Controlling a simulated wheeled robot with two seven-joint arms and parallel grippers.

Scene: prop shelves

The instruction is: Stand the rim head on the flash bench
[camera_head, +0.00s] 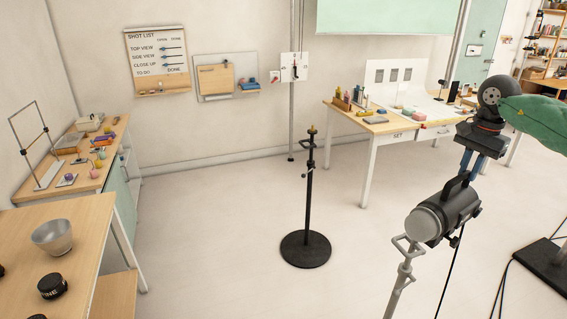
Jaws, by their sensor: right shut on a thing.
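The rim head, a black lamp with a pale round front (425,223), is at the lower right with its front facing left. My right gripper (468,168) comes in from the right and points down, its blue fingers shut at the lamp's top handle. A grey stand (402,262) rises just below the lamp; I cannot tell whether the two touch. No bench has a readable flash label. The near-left wooden bench (75,222) holds a silver bowl (53,237) and a black round item (52,286). My left gripper is out of view.
A black stand with a round base (305,249) stands mid-floor. The set table (398,127) is at the back right, and a prop-covered bench (92,181) is along the left wall. Cables and a dark base (545,265) lie at the right.

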